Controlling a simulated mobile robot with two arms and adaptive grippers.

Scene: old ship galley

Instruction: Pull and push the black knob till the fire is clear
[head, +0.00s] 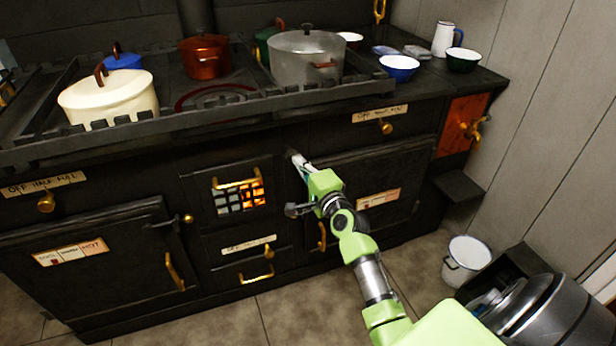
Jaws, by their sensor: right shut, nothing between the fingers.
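The fire glows orange on the right side of a barred grate window (226,201) in the middle of the black stove; the left side of the grate looks dark and grey. A dark, knob-like piece (296,210) sticks out just right of the grate, below my right gripper; I cannot tell whether it is the black knob or a door latch. My right gripper (294,157) is shut and empty, its tips close to the stove front above and right of the grate. I cannot tell whether they touch it. My left gripper is out of view.
Pots, including a cream pot (110,100) and a grey pot (306,62), stand on the stove top. Brass knobs (46,202) and door handles (174,271) jut from the front. A white bucket (466,262) stands on the floor at right. The floor before the stove looks clear.

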